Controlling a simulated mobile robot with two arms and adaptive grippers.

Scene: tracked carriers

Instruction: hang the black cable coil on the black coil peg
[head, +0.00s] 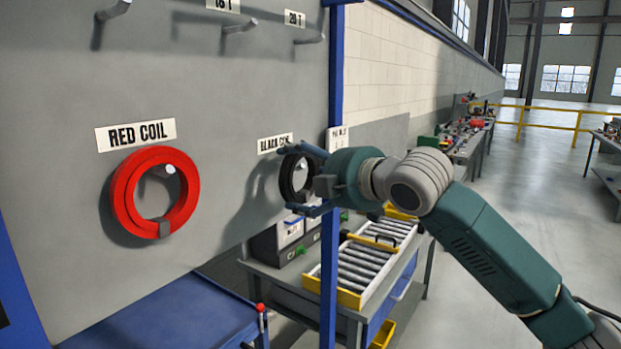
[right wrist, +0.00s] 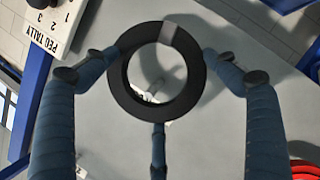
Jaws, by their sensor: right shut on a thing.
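The black cable coil (head: 286,178) is a black ring in front of the grey board, below the BLACK COIL label (head: 274,144). My right gripper (head: 303,180) is shut on it, with fingers at its upper and lower edges. In the right wrist view the coil (right wrist: 191,91) sits between the fingers, with a grey band on its rim. The pale black coil peg (right wrist: 150,95) shows through the coil's hole, toward its lower part there. I cannot tell whether the peg's end passes through the ring. My left gripper is out of view.
A red coil (head: 124,200) hangs on its peg to the left, under the RED COIL label (head: 135,134). Bare pegs (head: 240,26) stick out above. A blue post (head: 335,90) edges the board on the right. A bench with a roller tray (head: 350,298) stands below.

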